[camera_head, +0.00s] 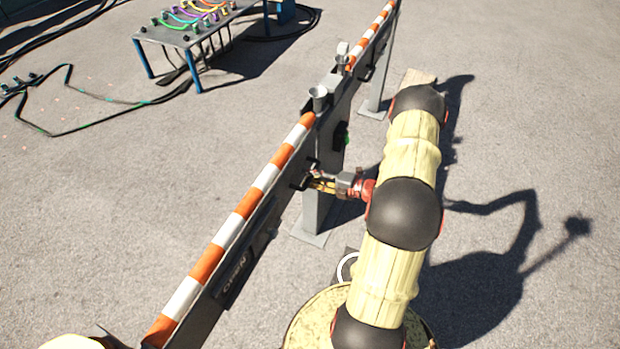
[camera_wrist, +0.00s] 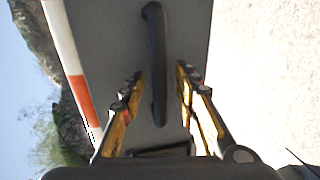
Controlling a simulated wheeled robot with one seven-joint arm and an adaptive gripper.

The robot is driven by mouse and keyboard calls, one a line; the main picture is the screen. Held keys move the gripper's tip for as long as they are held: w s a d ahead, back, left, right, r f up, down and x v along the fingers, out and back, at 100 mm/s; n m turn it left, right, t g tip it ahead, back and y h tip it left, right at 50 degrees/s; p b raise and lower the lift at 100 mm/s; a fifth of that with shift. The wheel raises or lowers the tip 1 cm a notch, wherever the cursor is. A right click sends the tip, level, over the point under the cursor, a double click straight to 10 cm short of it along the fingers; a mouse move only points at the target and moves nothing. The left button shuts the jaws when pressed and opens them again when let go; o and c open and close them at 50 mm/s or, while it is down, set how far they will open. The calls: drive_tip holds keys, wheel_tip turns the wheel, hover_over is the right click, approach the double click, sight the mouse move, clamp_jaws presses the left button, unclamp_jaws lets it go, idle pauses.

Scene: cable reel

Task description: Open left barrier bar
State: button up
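The left barrier bar (camera_head: 236,224), with orange and white stripes along its top, runs from the lower left up to the grey post (camera_head: 318,205). Its dark handle (camera_wrist: 155,60) stands out from the grey side panel, close to the post end. My gripper (camera_head: 314,182) is at that side of the bar. In the wrist view, my gripper (camera_wrist: 158,82) is open, with one yellow finger on each side of the handle and gaps between. The fingers partly hide the handle in the head view. The bar lies lined up with the right barrier bar (camera_head: 371,35).
A dark panel marked OPEN (camera_head: 235,272) is on the side of the left bar. A second post (camera_head: 376,95) stands farther back. A table with coloured cables (camera_head: 185,38) and loose black cables (camera_head: 85,130) lie beyond the barrier. Open paving lies on both sides.

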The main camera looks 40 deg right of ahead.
drive_tip(key=shift+c, duration=0.9)
clamp_jaws()
